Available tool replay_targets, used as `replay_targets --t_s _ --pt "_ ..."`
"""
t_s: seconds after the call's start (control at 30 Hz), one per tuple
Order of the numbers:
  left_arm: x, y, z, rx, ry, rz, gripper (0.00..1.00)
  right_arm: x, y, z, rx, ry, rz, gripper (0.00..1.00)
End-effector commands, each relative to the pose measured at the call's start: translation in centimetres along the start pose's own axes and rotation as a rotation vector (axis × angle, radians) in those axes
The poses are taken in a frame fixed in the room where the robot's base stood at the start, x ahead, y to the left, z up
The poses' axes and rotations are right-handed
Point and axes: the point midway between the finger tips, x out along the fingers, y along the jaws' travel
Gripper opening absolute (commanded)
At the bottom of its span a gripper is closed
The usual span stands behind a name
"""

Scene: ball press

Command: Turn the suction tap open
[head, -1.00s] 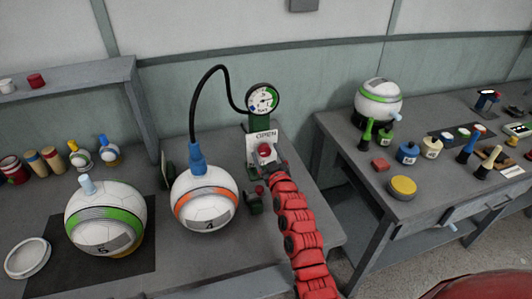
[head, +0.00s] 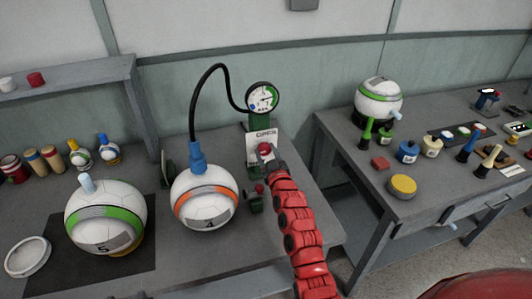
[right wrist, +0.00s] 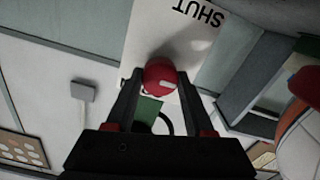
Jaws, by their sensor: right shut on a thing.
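The red suction tap (head: 264,149) sits on a white plate (head: 253,156) below a round gauge (head: 262,97). The word OPEN is on the plate's upper part in the head view. In the right wrist view, the red tap knob (right wrist: 160,77) with a pale mark lies between the fingers, and the word SHUT shows upside down on the plate. My right gripper (head: 268,157) is shut on the tap; its fingers (right wrist: 158,92) lie on both sides of the knob. My left gripper is not in view.
A black hose (head: 193,105) runs from the gauge to a blue fitting (head: 197,157) on the orange-banded ball (head: 205,213). A second red knob (head: 259,188) is close beside my right arm. A green-banded ball (head: 105,225) stands left. A second table (head: 345,140) is right.

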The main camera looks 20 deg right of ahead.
Motion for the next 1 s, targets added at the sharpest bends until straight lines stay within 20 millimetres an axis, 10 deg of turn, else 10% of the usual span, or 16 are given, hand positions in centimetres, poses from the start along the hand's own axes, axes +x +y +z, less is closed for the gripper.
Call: replay_targets --t_s 1.0 --pt "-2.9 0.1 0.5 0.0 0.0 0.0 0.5 0.0 0.2 0.1 0.807 0.001 0.0 0.0"
